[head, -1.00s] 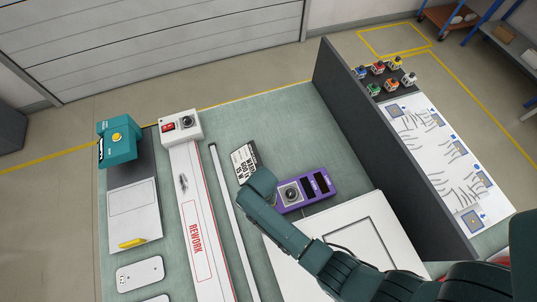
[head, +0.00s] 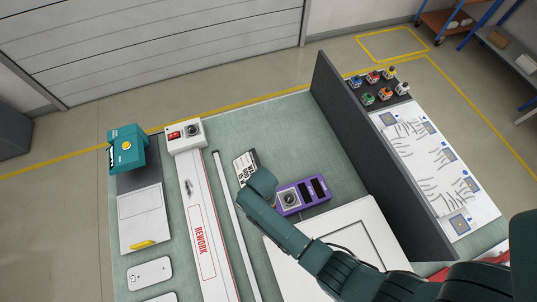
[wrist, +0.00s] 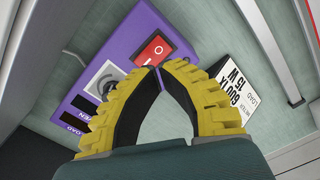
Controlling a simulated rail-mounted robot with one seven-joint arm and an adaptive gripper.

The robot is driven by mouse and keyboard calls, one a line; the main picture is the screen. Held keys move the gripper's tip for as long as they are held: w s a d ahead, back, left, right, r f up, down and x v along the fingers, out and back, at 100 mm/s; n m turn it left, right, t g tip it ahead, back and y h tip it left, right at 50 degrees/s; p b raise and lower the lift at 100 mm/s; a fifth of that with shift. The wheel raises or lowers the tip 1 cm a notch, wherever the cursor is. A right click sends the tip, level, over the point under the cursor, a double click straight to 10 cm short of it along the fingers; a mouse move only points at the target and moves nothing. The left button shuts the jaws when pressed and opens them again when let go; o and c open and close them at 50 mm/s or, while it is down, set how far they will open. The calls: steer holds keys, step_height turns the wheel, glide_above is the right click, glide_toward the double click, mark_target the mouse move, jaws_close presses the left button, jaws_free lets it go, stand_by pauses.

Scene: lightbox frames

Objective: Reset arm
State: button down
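My gripper (wrist: 160,70) shows in the wrist view with its yellow ribbed fingers bowed and their tips together, with nothing seen between them. My dark green arm (head: 310,250) reaches from the lower right over the bench in the head view and hides the gripper there. Beyond the fingertips is a purple box (head: 311,192) with a dial and dark windows. In the wrist view the purple box (wrist: 125,42) also shows a red switch. A black and white label plate (head: 244,165) lies beside it; it also shows in the wrist view (wrist: 243,88).
A white channel marked REWORK (head: 203,255) and a thin rail (head: 232,220) lie left of my arm. A teal device (head: 127,147) stands further left. The far bench top is clear.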

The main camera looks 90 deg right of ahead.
stand_by(0.3)
steer(key=w+a+r+n+t+h, duration=0.1)
steer(key=w+a+r+n+t, duration=0.1)
steer(key=w+r, duration=0.55)
steer(key=w+a+r+n+t+h, duration=0.15)
steer(key=w+r, duration=0.35)
steer(key=w, duration=0.6)
steer(key=w+a+r+n+t, duration=0.25)
steer(key=w+a+r, duration=0.2)
steer(key=r, duration=0.35)
steer(key=w+a+r+n+t, duration=0.25)
steer(key=w+r, duration=0.35)
steer(key=r, duration=0.3)
steer(key=w+a+r+n+t+y, duration=0.1)
steer(key=a+r+n+t, duration=0.2)
steer(key=r, duration=0.7)
steer(key=a+r+n+t+y, duration=0.1)
steer(key=a+r+t, duration=0.3)
steer(key=r, duration=0.5)
steer(key=s+a+r+n+t, duration=0.1)
steer(key=s+r+n+t, duration=0.2)
steer(key=r, duration=0.6)
steer(key=s+a+r+n+t, duration=0.1)
steer(key=s+r+n+t, duration=0.2)
steer(key=s+r, duration=0.3)
step_height(320, 180, up, 4)
steer(key=shift+s+f+t, duration=0.2)
steer(key=shift+s+t, duration=0.15)
